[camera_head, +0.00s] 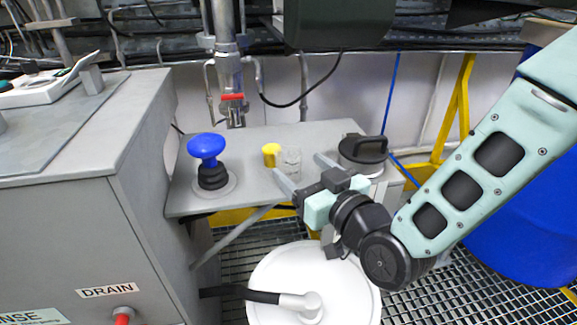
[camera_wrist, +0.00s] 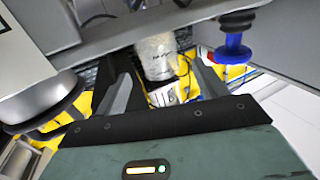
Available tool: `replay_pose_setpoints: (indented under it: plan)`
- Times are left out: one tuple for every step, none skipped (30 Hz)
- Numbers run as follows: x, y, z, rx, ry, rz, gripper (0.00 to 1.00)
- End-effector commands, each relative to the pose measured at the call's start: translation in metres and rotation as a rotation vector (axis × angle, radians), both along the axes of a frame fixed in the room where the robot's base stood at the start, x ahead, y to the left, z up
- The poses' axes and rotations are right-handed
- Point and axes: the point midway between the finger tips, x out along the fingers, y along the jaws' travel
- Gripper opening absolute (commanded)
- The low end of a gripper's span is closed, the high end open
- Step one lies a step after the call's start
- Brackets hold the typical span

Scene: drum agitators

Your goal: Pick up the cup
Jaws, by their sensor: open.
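The cup (camera_head: 291,160) is a small clear, see-through vessel standing upright on the grey shelf (camera_head: 240,143), just right of a small yellow object. My gripper (camera_head: 302,172) is open at the shelf's front edge. Its two fingers point toward the cup, one to the left and one to the right. In the wrist view the cup (camera_wrist: 158,57) shows between the fingers of my gripper (camera_wrist: 165,78), with a gap on each side. Whether the fingers reach alongside it is hard to tell.
A blue knob on a black boot (camera_head: 206,147) stands left on the shelf. The yellow object (camera_head: 271,152) is close beside the cup. A black-lidded container (camera_head: 362,150) stands at right, near the right finger. A pipe with a red-handled valve (camera_head: 233,98) hangs above the shelf.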

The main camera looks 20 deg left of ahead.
Motion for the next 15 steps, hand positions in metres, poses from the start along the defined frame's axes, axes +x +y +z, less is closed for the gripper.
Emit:
replay_pose_setpoints:
  plan:
    - [0.004,0.006,0.001,0.002,-0.001,-0.001,0.71]
    - [0.006,0.008,0.001,0.002,-0.001,-0.001,0.71]
    - [0.008,0.011,0.0,0.0,0.0,0.0,0.71]
    - [0.009,0.012,0.0,0.0,0.0,0.0,0.71]
    - [0.01,0.013,0.0,0.0,0.0,0.0,0.71]
    - [0.011,0.015,0.0,0.0,0.0,0.0,0.71]
    - [0.012,0.016,0.0,-0.001,-0.001,0.0,0.71]
    - [0.013,0.018,0.0,0.001,-0.001,0.0,0.71]
    - [0.016,0.021,0.0,0.0,-0.001,0.0,0.71]
    - [0.019,0.024,0.001,0.0,-0.001,0.0,0.71]
    - [0.021,0.028,0.0,0.001,-0.001,0.0,0.71]
    - [0.025,0.033,0.0,0.001,-0.001,0.0,0.71]
    - [0.028,0.037,0.0,0.001,-0.001,0.0,0.71]
    - [0.031,0.04,0.001,0.001,-0.001,0.0,0.71]
    - [0.034,0.045,0.0,0.002,-0.001,0.0,0.71]
